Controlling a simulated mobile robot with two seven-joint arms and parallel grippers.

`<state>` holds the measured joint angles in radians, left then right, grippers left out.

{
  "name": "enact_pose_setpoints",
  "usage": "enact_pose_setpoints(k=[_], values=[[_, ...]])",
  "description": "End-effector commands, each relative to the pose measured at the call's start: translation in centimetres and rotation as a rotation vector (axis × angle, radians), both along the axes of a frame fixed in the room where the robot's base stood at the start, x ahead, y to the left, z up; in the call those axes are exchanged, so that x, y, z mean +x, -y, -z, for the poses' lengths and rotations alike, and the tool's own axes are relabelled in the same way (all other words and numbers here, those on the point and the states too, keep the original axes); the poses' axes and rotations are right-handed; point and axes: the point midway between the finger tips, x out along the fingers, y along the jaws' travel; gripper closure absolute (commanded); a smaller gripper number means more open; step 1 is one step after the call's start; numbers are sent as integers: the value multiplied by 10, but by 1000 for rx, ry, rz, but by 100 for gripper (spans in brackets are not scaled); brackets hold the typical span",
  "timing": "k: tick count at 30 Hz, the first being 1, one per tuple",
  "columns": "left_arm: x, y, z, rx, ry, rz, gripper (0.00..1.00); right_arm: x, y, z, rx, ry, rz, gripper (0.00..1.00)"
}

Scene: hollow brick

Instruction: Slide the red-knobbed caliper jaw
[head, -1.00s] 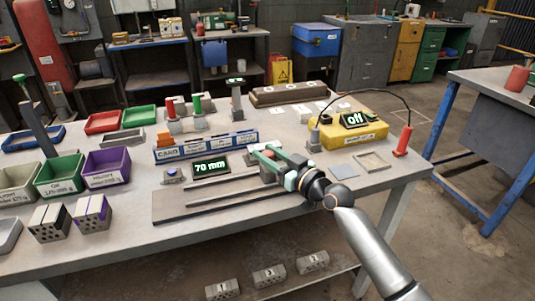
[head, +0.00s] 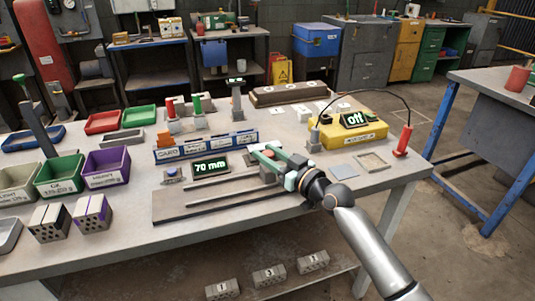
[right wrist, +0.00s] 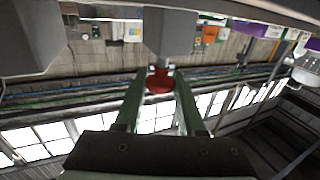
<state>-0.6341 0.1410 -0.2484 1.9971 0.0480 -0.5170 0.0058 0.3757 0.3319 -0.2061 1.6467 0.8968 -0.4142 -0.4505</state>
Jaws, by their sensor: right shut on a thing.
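The caliper lies along the front of the workbench, with a long grey base and rail (head: 215,204). A small display beside it (head: 210,168) reads 70 mm. My right gripper (head: 262,153) is at the right end of the rail, its green fingers over the sliding jaw. In the right wrist view the two fingers (right wrist: 160,90) close on the red knob (right wrist: 159,80), which sits on a grey post (right wrist: 168,30) of the jaw. In the head view the fingers mostly hide the knob. My left gripper is not in view.
A yellow box (head: 350,133) with a display reading "off" and a cabled red probe (head: 403,140) stand right of the arm. A blue label rack (head: 205,147) is behind the rail. Coloured bins (head: 107,167) stand at left.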

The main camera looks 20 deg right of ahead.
Motion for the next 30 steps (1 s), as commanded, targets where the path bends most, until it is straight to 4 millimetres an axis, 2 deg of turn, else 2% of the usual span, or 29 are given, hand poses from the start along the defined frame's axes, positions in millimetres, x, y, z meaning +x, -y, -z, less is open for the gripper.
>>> enact_pose_setpoints(k=[5, 10, 16, 20, 28, 29, 30], values=[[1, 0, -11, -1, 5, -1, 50, 0, -11, -2, 1, -4, -1, 100], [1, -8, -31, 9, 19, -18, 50, -2, -53, -5, 4, -7, -4, 100], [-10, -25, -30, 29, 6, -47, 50, -3, -92, -2, 2, -7, -3, 100], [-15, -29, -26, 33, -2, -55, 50, -4, -101, 0, 1, -4, -3, 100], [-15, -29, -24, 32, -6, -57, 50, -4, -101, 1, -2, -1, -3, 100], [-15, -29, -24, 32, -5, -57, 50, -4, -101, 1, -1, -2, -3, 59], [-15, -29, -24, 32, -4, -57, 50, -4, -101, 1, -1, -2, -3, 54]])
